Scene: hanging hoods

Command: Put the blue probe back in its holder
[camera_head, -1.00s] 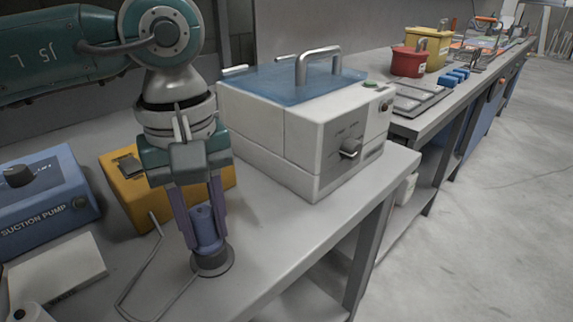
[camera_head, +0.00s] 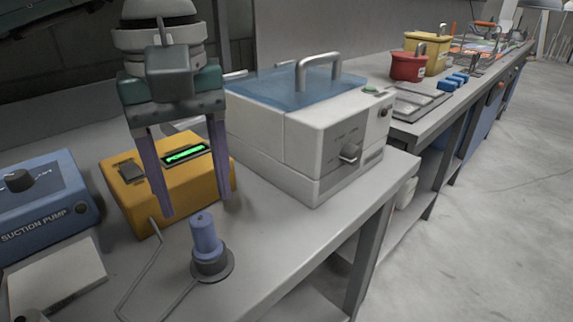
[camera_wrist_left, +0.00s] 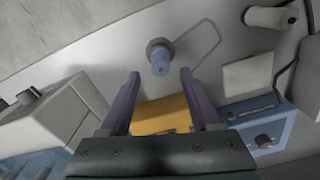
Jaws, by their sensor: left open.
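The blue probe (camera_head: 205,236) stands upright in its round dark grey holder (camera_head: 212,266) near the front of the bench. A thin grey cable (camera_head: 152,262) loops beside it. The probe and holder also show in the left wrist view (camera_wrist_left: 160,66), beyond the fingertips. My left gripper (camera_head: 196,206) is open and empty, with its two purple fingers spread above and behind the probe. The fingers are apart from the probe. The left gripper also shows in the left wrist view (camera_wrist_left: 160,82). My right gripper is not in view.
A yellow box (camera_head: 165,190) with a lit green display is behind the left fingers. A blue suction pump (camera_head: 45,205) and a pale flat block (camera_head: 58,275) are at left. A white machine with a blue lid (camera_head: 300,140) stands at right.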

